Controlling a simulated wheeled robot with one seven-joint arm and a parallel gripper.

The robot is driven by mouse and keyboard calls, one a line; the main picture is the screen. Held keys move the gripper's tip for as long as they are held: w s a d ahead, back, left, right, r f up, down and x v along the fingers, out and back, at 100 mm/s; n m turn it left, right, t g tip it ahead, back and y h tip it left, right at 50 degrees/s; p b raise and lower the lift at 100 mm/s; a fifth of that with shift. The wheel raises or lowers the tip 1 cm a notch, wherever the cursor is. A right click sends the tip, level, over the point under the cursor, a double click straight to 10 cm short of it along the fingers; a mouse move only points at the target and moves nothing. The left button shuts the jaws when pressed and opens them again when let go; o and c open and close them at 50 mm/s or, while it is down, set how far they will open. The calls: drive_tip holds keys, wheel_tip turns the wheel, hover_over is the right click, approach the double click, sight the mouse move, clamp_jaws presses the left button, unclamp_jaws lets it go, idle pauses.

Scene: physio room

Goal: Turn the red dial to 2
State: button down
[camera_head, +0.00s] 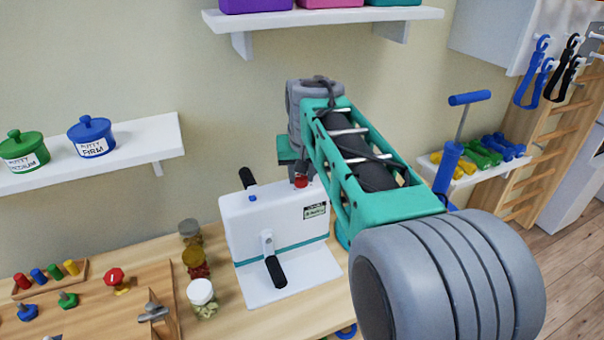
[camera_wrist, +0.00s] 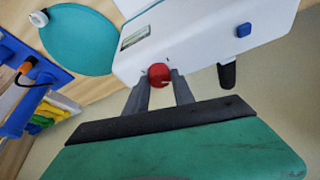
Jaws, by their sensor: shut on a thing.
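The red dial (camera_head: 301,181) sits on the top of a white pedal exerciser box (camera_head: 262,215), near its right end by a small display. In the wrist view the red dial (camera_wrist: 159,74) lies between the two grey fingertips of my gripper (camera_wrist: 158,80). My gripper is shut on the dial from above. The dial's pointer and number marks are too small or hidden to read. A blue button (camera_wrist: 243,30) is on the same top face, apart from my gripper.
Black-handled cranks (camera_head: 276,271) stick out from the box. Jars (camera_head: 201,297) stand close at its left on the wooden table. A peg board (camera_head: 120,300) lies farther left. Shelves with putty pots (camera_head: 91,137) and dumbbells (camera_head: 484,155) flank my arm; another shelf (camera_head: 330,17) is above.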

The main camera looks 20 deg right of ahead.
drive_tip(key=c, duration=1.1)
unclamp_jaws()
drive_tip(key=shift+o, duration=0.2)
drive_tip(key=shift+r, duration=0.15)
drive_tip(key=v, duration=0.7)
drive_tip(key=shift+s+r, duration=0.2)
drive_tip(key=shift+r, duration=0.05)
